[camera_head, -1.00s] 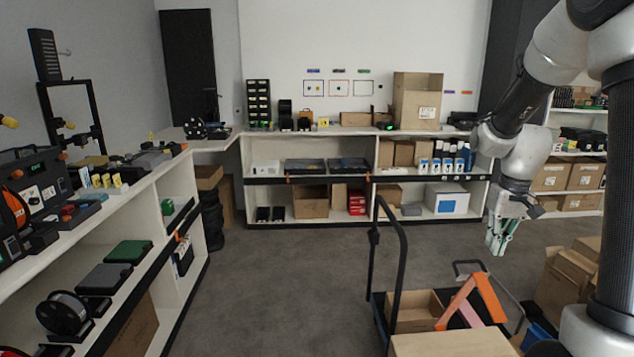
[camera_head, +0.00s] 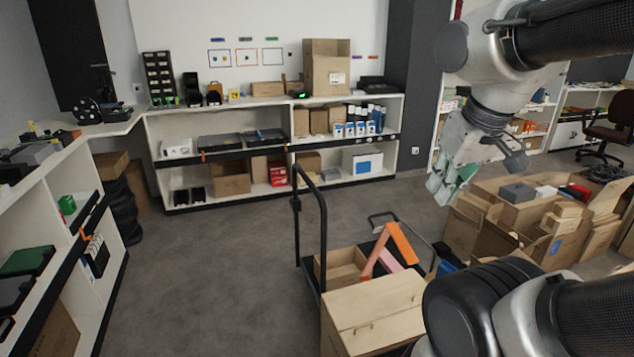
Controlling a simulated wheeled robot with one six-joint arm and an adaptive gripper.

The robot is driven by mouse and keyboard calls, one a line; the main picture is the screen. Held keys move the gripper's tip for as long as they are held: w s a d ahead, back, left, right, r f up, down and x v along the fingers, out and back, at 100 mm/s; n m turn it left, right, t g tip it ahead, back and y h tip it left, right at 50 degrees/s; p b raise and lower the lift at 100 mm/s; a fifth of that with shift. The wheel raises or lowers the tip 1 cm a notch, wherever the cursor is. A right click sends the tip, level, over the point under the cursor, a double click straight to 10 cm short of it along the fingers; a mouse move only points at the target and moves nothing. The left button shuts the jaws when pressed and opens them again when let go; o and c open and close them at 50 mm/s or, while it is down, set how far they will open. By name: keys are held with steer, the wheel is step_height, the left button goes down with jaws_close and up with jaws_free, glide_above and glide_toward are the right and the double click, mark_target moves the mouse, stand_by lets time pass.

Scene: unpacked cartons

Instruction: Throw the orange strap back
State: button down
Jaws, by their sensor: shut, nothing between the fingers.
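An orange strap (camera_head: 403,244) stands bent in a peaked shape over the cart, behind the closed carton (camera_head: 375,308). One orange leg slopes down left and a pink part shows beneath it. My gripper (camera_head: 438,193) hangs above and to the right of the strap, apart from it. Its pale green fingers point down-left and are shut with nothing between them. The strap's lower ends are hidden behind the carton.
A cart with a black handle (camera_head: 324,225) carries an open carton (camera_head: 342,264). A large open carton (camera_head: 475,225) with boxes stands at the right. Shelves (camera_head: 212,157) line the back and left walls. The grey floor (camera_head: 205,280) between is free.

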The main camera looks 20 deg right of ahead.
steer(key=w+d+f+m+g+y, duration=0.15)
steer(key=w+d+f+m, duration=0.3)
steer(key=w+f, duration=0.5)
steer(key=w+d+f+m+g+h, duration=0.1)
steer(key=w+d+f+m+g, duration=0.3)
steer(key=w+f, duration=0.55)
steer(key=w+d+r+m+t, duration=0.1)
steer(key=w+d+m+t, duration=0.25)
steer(key=w+m, duration=0.65)
steer(key=w+x, duration=0.2)
steer(key=x, duration=0.8)
steer(key=shift+a+r+n+t, duration=0.25)
steer(key=shift+n+t, duration=0.15)
steer(key=shift+n, duration=0.05)
steer(key=shift+w, duration=0.15)
